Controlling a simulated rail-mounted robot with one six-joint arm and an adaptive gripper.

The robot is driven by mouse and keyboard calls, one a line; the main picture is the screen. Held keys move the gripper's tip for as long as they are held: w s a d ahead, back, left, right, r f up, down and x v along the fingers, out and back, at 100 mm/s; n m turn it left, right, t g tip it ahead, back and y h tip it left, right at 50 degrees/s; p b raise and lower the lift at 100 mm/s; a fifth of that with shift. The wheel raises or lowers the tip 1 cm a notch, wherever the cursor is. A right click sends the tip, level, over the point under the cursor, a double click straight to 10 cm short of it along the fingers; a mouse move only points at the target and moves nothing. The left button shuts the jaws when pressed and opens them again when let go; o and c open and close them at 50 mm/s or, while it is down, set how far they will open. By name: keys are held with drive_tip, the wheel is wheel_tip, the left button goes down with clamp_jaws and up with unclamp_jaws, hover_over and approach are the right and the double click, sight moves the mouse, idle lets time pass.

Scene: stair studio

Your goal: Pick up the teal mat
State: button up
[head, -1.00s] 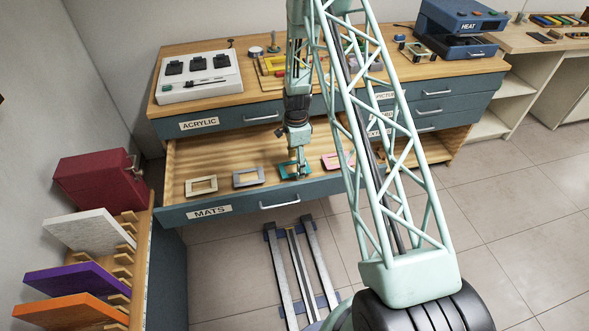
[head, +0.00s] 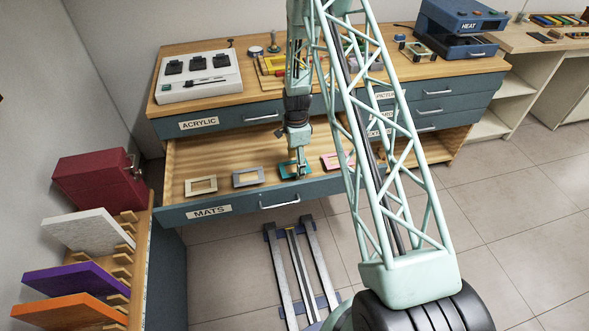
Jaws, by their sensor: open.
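The teal mat (head: 286,172) is a small flat frame lying in the open drawer labelled MATS, between a grey mat and a pink mat. My gripper (head: 299,174) is open and points down over the teal mat's right part, very close to it. The gripper covers some of the mat. Whether the fingers touch the mat or the drawer floor is too small to tell.
In the open drawer (head: 222,206) lie a beige mat (head: 201,194), a grey mat (head: 248,184) and a pink mat (head: 330,162), partly hidden by my arm. The ACRYLIC drawer (head: 232,121) above is shut. Coloured panels (head: 80,280) stand at the left.

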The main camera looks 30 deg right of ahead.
drive_tip(key=shift+c, duration=0.2)
drive_tip(key=c, duration=0.7)
drive_tip(key=shift+c, duration=0.2)
drive_tip(key=shift+r, duration=0.15)
wheel_tip(320, 180, up, 10)
drive_tip(key=p, duration=0.2)
drive_tip(key=shift+r, duration=0.15)
idle(0.7)
